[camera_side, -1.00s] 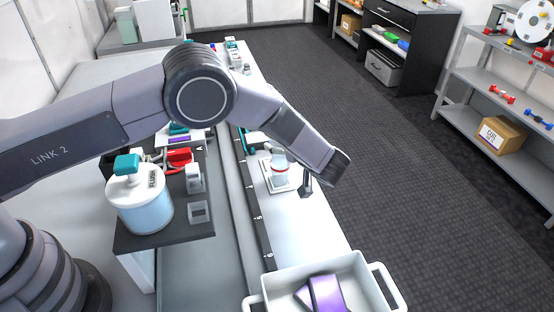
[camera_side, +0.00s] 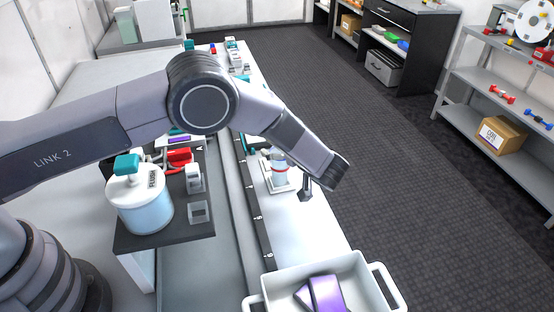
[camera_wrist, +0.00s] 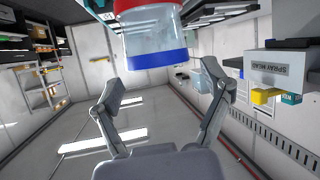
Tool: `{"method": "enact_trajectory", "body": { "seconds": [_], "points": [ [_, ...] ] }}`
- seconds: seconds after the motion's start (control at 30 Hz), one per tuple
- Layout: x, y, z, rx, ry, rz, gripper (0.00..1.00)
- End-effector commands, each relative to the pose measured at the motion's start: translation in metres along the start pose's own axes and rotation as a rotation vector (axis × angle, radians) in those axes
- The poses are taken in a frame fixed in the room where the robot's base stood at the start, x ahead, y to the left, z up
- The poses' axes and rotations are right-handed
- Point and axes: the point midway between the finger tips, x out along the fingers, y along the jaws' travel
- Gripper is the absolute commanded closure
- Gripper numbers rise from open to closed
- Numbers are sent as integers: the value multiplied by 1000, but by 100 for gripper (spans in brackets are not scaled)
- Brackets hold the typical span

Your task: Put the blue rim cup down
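The blue rim cup (camera_wrist: 155,38) fills the top middle of the wrist view. It is clear, with a blue rim and a red band. In the side view the cup (camera_side: 280,166) stands upright on a small white square plate (camera_side: 270,184) on the bench. My gripper (camera_wrist: 161,74) has its two fingers spread wide, with the cup just past the fingertips and nothing between them. In the side view my gripper (camera_side: 305,191) is just right of the cup, partly hidden by my own wrist. Whether a finger touches the cup is unclear.
A white tub (camera_side: 360,272) with a purple item stands at the front of the bench. A lidded jar (camera_side: 140,203) is on a dark stand to the left. A box labelled spray head (camera_wrist: 275,68) shows at right in the wrist view. The aisle floor is clear.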

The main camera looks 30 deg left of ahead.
Motion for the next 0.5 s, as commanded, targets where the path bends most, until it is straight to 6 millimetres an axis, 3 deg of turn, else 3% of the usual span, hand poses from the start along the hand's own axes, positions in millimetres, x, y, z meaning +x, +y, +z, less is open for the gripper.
{"method": "enact_trajectory", "body": {
  "seconds": [0.23, 0.37, 0.5],
  "points": [
    [0, 0, -1, -1, 0, 0, 21],
    [-5, 2, -12, -3, -1, 1, 21],
    [-33, 2, -11, -1, -1, 5, 21]
  ]
}}
